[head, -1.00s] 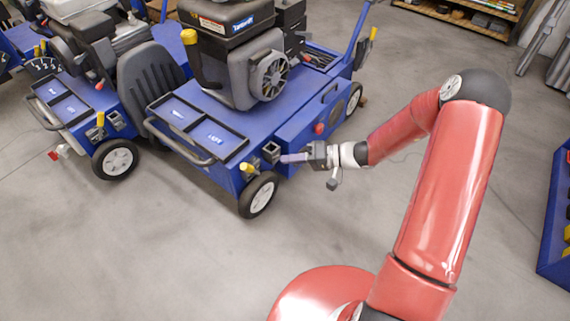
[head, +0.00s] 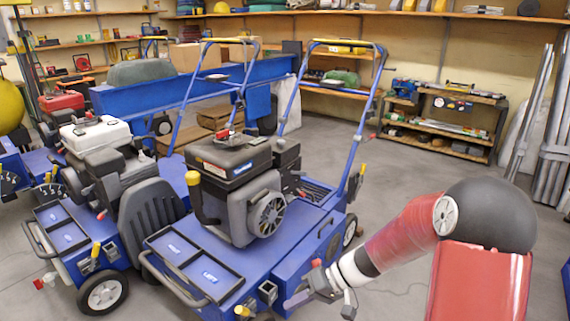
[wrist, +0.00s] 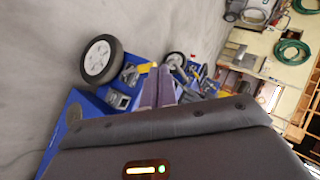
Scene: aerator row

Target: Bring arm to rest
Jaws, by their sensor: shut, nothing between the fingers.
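My gripper (head: 300,298) is at the end of my red arm, in the lower middle of the head view, close to the front right corner of the nearer blue aerator (head: 275,258). Its fingers are together and hold nothing. In the wrist view the closed fingers (wrist: 157,92) point toward the blue machines, with a wheel (wrist: 98,60) to their left. I cannot tell from these views whether the fingertips touch the aerator.
A second blue aerator (head: 85,255) with a white-topped engine stands to the left. A shelf unit (head: 440,118) and grey metal posts (head: 556,150) are at the back right. Grey floor (head: 392,182) lies open between the nearer aerator and the shelves.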

